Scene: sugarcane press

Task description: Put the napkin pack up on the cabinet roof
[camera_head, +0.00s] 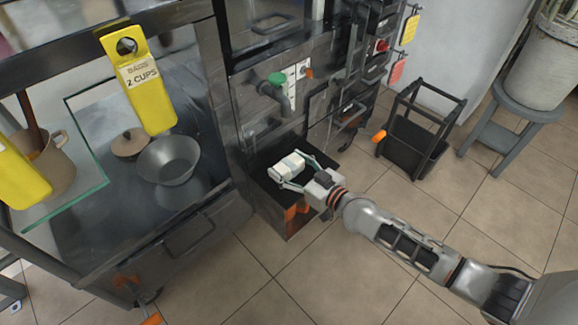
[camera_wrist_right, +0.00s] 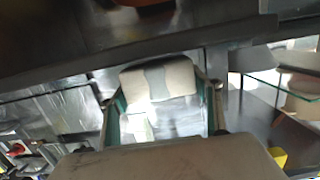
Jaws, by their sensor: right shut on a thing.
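The napkin pack (camera_head: 287,166) is a small white block with a grey-green band. My right gripper (camera_head: 291,170) is shut on it, one finger along each side. In the right wrist view the pack (camera_wrist_right: 160,80) sits between the two green-lined fingers (camera_wrist_right: 162,108). In the head view the pack appears over a low black-topped box (camera_head: 264,158) at the front of the dark metal machine; I cannot tell whether it touches it. Which surface is the cabinet roof is not clear. My left gripper is not in view.
A glass-walled cart at left holds a metal bowl (camera_head: 168,160), a round lid (camera_head: 130,142) and a pot (camera_head: 48,165). Yellow tags (camera_head: 139,80) hang in front. A green-topped pipe (camera_head: 277,80) juts above the pack. A black rack (camera_head: 418,130) stands right. The tiled floor in front is clear.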

